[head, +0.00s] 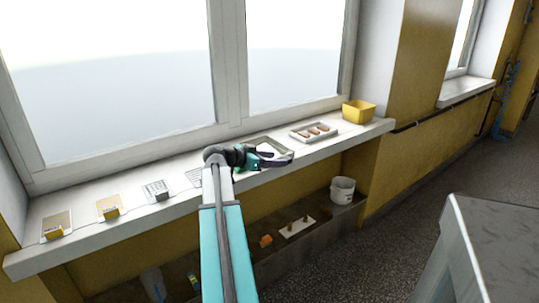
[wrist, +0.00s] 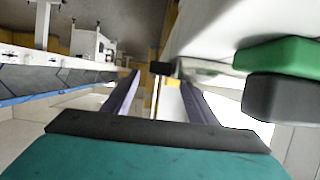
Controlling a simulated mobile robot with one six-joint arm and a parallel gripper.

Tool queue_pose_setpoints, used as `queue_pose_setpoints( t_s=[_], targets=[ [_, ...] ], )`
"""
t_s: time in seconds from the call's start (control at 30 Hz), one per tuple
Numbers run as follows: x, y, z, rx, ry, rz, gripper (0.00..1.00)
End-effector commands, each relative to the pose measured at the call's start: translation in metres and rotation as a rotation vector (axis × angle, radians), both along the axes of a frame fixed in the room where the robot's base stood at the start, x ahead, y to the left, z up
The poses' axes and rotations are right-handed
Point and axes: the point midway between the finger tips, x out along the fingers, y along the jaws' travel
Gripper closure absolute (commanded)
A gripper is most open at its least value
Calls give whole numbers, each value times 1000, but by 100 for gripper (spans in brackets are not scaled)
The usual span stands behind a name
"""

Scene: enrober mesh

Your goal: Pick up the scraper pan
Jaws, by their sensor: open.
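My gripper (head: 272,157) is over the front of the window sill, and it is open. In the wrist view its two dark fingers (wrist: 159,82) stand apart with nothing held between them. A shallow grey pan (head: 268,143), which looks like the scraper pan, lies on the sill just behind my gripper. My gripper and wrist hide its near part. In the wrist view a green block (wrist: 285,54) and a dark grey block (wrist: 287,99) are close at the right; I cannot tell what they belong to.
A white bucket (head: 342,190) and an orange object (head: 265,241) sit below. A grey cabinet (head: 488,245) stands at right; floor lies between.

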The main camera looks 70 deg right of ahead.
Motion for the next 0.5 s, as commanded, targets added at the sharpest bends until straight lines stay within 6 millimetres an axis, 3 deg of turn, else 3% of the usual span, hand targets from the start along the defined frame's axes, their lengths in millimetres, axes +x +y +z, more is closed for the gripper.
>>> queue_pose_setpoints(
  t_s=[0.27, 0.5],
  targets=[
    [0, -1, 0, 0, 0, 0, 48],
    [-11, -16, -4, 0, 0, -1, 48]
  ],
)
